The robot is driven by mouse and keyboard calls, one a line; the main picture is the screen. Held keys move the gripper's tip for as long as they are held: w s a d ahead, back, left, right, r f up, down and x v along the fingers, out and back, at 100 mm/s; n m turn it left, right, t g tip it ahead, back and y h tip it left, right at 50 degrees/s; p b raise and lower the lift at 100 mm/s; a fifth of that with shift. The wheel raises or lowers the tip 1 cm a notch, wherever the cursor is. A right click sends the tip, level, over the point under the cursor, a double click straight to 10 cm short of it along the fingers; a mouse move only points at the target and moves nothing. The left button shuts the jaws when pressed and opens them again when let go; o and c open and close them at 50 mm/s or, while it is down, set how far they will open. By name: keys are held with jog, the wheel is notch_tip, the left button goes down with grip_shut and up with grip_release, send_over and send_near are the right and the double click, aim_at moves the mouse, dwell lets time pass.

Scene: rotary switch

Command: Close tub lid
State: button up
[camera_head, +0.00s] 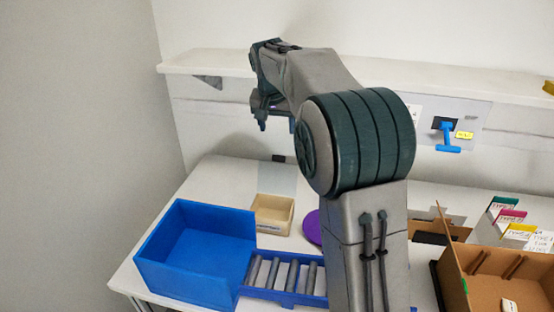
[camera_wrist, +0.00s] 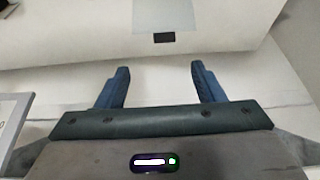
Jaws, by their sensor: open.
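My gripper (camera_head: 265,122) is raised near the back wall, under the shelf and above the back of the table. In the wrist view its two blue fingers (camera_wrist: 160,68) are spread apart with nothing between them. No tub with a lid can be clearly made out. A purple round thing (camera_head: 312,227) lies on the table, partly hidden behind my arm; I cannot tell whether it is a lid. A small beige open tray (camera_head: 273,226) sits left of it. My gripper is well above and behind both, touching neither.
A large open blue bin (camera_head: 178,277) stands at the table's left, beside a blue roller rack (camera_head: 285,294). An open cardboard box (camera_head: 480,296) and coloured cards (camera_head: 507,216) are at the right. A shelf (camera_head: 215,64) runs along the wall. A blue switch handle (camera_head: 446,135) is on the wall.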

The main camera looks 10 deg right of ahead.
aim_at(278, 156)
jog(key=x, duration=1)
jog(key=w+x, duration=0.1)
jog(key=x, duration=0.4)
jog(key=shift+w+a+r+p, duration=0.1)
jog(key=shift+a+p, duration=0.1)
jog(key=shift+p, duration=0.15)
grip_shut()
